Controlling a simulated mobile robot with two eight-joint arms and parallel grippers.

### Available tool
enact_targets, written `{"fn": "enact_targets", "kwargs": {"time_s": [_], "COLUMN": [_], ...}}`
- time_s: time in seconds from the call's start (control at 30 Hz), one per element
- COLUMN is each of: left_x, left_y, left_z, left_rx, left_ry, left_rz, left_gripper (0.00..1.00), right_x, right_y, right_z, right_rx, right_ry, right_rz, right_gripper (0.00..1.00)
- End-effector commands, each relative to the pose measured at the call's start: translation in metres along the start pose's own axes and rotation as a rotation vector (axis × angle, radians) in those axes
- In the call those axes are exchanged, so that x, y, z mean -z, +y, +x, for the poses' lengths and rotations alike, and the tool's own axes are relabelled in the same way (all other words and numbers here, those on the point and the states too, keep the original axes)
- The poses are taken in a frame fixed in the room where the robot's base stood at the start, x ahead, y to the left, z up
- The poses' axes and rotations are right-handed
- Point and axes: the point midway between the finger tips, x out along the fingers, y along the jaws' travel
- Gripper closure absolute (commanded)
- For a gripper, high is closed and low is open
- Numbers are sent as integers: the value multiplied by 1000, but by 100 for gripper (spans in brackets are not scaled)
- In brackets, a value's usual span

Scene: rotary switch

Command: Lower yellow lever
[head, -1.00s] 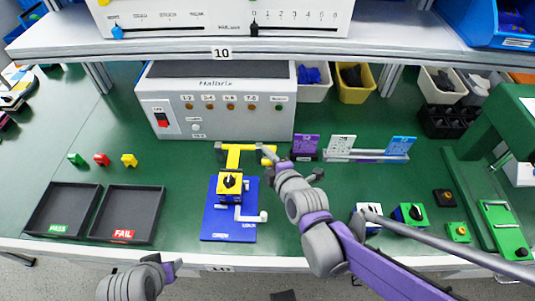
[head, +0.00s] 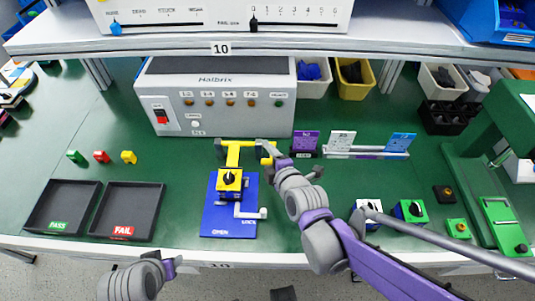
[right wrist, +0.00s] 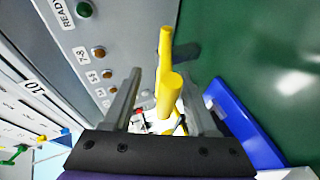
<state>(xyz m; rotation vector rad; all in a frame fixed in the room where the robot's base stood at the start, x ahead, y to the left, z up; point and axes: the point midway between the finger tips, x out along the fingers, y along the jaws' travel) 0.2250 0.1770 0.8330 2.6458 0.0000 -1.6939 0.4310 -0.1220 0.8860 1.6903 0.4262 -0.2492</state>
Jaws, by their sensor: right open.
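The yellow lever (head: 233,155) is a T shape that stands up behind a yellow switch block (head: 229,181) with a black knob. Its crossbar is raised, at the far side of the blue base plate (head: 212,222), which is marked OPEN and LOCK. My right gripper (head: 267,152) is at the right end of the crossbar. In the right wrist view, the yellow bar (right wrist: 168,95) lies between the two open fingers of my right gripper (right wrist: 165,90); I cannot tell whether they touch it. My left gripper is out of view; only part of that arm shows at the bottom.
A grey tester box (head: 215,105) stands close behind the lever. A white crank handle (head: 250,213) lies on the blue plate. PASS (head: 48,228) and FAIL (head: 110,235) trays are to the left. Purple, white and blue cards (head: 342,142) stand right of the gripper.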

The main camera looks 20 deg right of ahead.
Motion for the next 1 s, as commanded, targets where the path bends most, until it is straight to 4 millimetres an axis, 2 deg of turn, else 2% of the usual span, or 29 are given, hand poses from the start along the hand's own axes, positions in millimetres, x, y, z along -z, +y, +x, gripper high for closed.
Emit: {"fn": "enact_targets", "kwargs": {"time_s": [0.23,0.7,1.0], "left_x": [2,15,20], "left_y": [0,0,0], "left_z": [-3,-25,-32], "left_rx": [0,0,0], "left_ry": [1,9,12], "left_rz": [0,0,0], "left_gripper": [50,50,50], "right_x": [0,0,0], "right_y": [1,2,0], "right_z": [-11,-87,-107], "right_rx": [-1,-1,0], "right_ry": [0,-1,0], "right_rz": [-1,1,1], "right_gripper": [42,42,42]}}
